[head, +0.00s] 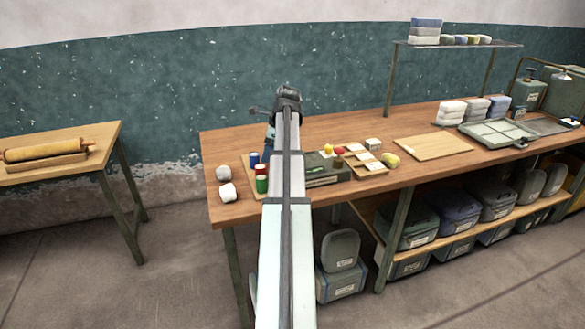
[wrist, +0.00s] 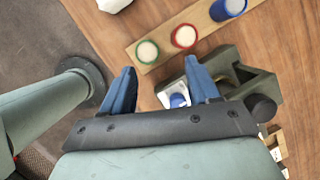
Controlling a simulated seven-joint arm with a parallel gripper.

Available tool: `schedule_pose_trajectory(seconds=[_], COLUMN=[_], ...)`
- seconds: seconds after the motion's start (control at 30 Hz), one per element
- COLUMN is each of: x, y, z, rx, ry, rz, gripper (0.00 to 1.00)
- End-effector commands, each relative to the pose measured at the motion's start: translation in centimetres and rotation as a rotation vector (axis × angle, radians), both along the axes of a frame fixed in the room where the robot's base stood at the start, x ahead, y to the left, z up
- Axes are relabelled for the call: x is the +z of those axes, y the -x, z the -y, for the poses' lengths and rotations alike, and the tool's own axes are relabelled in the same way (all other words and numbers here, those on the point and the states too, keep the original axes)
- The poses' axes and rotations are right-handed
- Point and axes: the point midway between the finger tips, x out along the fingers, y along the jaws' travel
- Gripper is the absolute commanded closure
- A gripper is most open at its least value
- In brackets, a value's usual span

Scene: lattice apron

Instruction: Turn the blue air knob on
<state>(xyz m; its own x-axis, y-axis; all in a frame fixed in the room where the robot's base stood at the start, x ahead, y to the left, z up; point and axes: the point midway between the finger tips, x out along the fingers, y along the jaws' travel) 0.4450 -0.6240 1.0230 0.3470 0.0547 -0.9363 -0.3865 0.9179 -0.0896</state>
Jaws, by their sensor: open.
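In the wrist view my gripper (wrist: 159,67) is open, its two blue fingers apart with nothing between their tips. A small round blue knob (wrist: 178,100) on a pale plate shows just left of the right finger, partly hidden by the finger and the gripper body. It appears to be the blue air knob; its on or off position cannot be told. An olive-green fixture (wrist: 245,75) stands beside it, right of the right finger. In the head view my arm hides the knob, and my gripper is mostly hidden behind the wrist.
Blue (head: 254,159), red (head: 261,169) and green (head: 262,184) cups with pale tops stand on a wooden strip (wrist: 205,17). Two pale lumps (head: 226,182) lie at the bench's left end. A green box (head: 325,168) stands right of my arm.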

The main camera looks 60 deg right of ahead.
Motion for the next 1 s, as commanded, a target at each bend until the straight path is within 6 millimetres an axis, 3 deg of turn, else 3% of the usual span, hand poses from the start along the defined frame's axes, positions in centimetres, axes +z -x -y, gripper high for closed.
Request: schedule_pose_trajectory(seconds=[0.03, 0.2, 0.4, 0.67, 1.0], x=[0.9, 3.0, 4.5, 3.7, -1.5], y=[2.1, 7.5, 11.1, 11.4, 9.3], z=[1.2, 3.6, 5.0, 5.1, 5.1], rx=[-0.067, -0.25, -0.372, -0.398, -0.396], ry=[-0.013, -0.06, -0.09, -0.1, -0.1], rz=[0.004, 0.016, 0.025, 0.026, 0.025], gripper=[0.4, 0.4, 0.4, 0.4, 0.4])
